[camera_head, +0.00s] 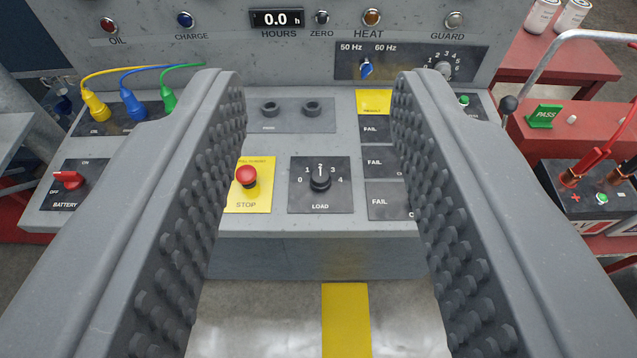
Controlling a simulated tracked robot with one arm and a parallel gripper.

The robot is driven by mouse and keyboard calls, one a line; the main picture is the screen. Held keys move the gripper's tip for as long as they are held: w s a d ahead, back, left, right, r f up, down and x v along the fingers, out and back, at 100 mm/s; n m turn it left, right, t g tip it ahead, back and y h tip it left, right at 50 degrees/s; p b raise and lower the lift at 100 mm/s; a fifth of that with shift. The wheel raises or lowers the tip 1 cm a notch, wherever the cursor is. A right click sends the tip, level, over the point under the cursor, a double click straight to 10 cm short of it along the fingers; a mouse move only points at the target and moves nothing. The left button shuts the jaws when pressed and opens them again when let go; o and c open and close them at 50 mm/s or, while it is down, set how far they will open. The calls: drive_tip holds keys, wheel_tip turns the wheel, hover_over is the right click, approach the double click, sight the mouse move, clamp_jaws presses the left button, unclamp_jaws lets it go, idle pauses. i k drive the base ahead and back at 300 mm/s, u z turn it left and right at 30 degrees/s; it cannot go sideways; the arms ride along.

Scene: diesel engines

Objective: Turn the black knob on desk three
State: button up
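My gripper (312,88) is open and empty. Its two studded grey fingers frame the desk, one on the left and one on the right. The knob lies in the view between the fingers, with neither touching it. No number naming the desk is visible.
Left of the knob is a red STOP button (247,177) on a yellow plate. FAIL plates (384,163) lie to its right. A red battery switch (68,180) and coloured plugs (133,104) are at left. A blue selector (366,69) is on the upright panel. Red benches stand at right.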

sight(320, 180)
drive_tip(key=u, duration=1.4)
drive_tip(key=i, duration=1)
drive_tip(key=z, duration=1.45)
